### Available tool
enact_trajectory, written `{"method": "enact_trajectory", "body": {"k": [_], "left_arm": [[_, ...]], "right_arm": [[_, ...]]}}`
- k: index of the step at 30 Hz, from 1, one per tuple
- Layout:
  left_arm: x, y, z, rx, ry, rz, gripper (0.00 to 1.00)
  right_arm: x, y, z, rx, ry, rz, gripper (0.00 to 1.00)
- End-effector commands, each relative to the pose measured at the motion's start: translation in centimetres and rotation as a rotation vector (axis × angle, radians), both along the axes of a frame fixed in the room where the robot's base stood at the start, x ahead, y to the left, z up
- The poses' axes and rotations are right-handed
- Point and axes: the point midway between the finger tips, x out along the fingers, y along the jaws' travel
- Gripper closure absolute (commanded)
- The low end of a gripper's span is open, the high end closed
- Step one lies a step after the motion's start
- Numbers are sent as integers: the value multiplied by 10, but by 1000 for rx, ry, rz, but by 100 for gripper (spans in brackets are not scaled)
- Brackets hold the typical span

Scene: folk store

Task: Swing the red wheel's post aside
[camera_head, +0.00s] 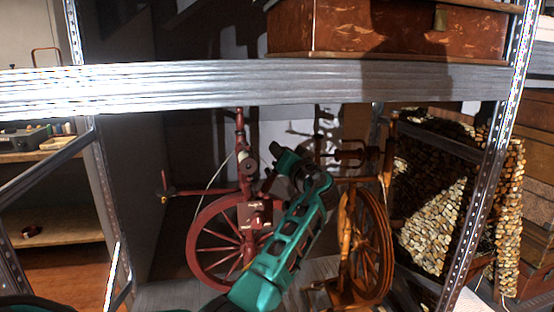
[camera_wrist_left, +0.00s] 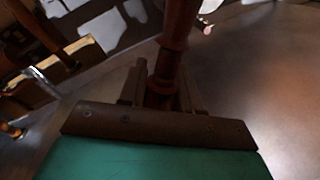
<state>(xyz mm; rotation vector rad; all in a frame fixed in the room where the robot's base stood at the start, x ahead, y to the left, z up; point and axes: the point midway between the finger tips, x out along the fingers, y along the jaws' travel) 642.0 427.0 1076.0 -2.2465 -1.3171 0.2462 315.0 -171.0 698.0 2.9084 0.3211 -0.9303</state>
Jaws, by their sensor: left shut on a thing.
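A dark red spinning wheel (camera_head: 196,243) stands on the lower shelf in the head view, with a slim upright post (camera_head: 241,135) rising above its hub. My teal left arm (camera_head: 305,210) reaches up from the bottom, in front of the red wheel's right side. In the left wrist view, my left gripper (camera_wrist_left: 160,97) is shut on a turned, dark red post (camera_wrist_left: 176,38), which stands between its fingers. The fingers' contact with the post is dark there, and my wrist partly covers that area in the head view. My right gripper is not in view.
An orange-brown spinning wheel (camera_head: 384,245) stands close on the right of my arm. A metal shelf beam (camera_head: 180,85) crosses above, carrying a reddish chest (camera_head: 390,30). A pebble-covered piece (camera_head: 432,225) stands farther right. Shelf uprights bound both sides.

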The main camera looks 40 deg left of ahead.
Motion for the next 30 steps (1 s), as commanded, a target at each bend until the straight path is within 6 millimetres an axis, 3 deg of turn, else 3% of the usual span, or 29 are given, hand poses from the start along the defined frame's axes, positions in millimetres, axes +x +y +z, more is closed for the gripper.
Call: {"method": "enact_trajectory", "body": {"k": [1, 12, 21, 30], "left_arm": [[6, -4, -8, 34, 30, -2, 100], [36, -30, -44, 262, 296, -2, 100], [49, -41, -73, 407, 467, -2, 100], [54, -45, -88, 484, 559, -1, 100]], "right_arm": [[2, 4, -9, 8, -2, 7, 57], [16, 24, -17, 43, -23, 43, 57], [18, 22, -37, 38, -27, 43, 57], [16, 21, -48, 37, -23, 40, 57]]}}
